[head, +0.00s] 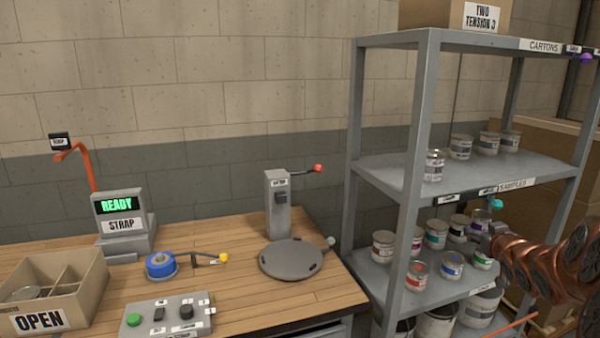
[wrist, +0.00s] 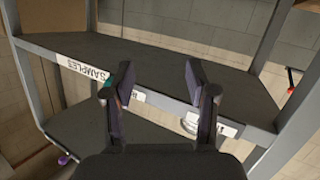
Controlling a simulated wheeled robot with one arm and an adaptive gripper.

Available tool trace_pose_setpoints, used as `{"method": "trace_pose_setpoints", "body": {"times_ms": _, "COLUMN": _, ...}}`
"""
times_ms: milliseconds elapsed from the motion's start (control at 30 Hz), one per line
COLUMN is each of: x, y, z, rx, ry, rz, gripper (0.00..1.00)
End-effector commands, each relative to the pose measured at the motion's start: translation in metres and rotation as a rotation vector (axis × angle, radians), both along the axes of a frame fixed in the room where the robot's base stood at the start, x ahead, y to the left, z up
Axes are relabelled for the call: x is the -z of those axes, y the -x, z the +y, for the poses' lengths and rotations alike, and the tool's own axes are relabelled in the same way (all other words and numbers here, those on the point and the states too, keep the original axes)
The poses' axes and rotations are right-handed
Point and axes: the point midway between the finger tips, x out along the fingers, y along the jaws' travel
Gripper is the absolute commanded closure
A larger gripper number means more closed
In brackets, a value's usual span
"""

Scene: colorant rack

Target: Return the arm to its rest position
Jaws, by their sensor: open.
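My arm (head: 540,264), with copper-coloured links, reaches in from the right edge of the head view. It extends to the front of the grey rack (head: 425,130), beside the lower shelf of cans. My gripper shows in the wrist view (wrist: 157,78) with its two dark fingers spread apart and nothing between them. The shelf edge with the SAMPLES label (wrist: 82,69) lies beyond the fingers. In the head view the fingers are too small and crowded by cans to make out clearly.
Several small cans, among them one with a red mark (head: 417,275), stand on the lower shelf close to my arm. More cans (head: 461,146) stand on the shelf above. A wooden workbench (head: 215,300) with a round turntable (head: 291,258) and an open carton (head: 88,272) is at left.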

Motion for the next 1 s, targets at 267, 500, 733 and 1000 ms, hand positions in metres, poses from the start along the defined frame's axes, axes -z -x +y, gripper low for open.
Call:
{"method": "trace_pose_setpoints", "body": {"times_ms": 267, "x": 0.020, "y": 0.056, "z": 0.066, "rx": 0.088, "ry": -0.042, "rz": 0.299, "gripper": 0.43}}
{"method": "trace_pose_setpoints", "body": {"times_ms": 500, "x": 0.043, "y": 0.136, "z": 0.126, "rx": 0.134, "ry": -0.091, "rz": 0.572, "gripper": 0.43}}
{"method": "trace_pose_setpoints", "body": {"times_ms": 733, "x": 0.063, "y": 0.236, "z": 0.188, "rx": 0.144, "ry": -0.145, "rz": 0.845, "gripper": 0.43}}
{"method": "trace_pose_setpoints", "body": {"times_ms": 1000, "x": 0.079, "y": 0.373, "z": 0.259, "rx": 0.106, "ry": -0.213, "rz": 1.182, "gripper": 0.43}}
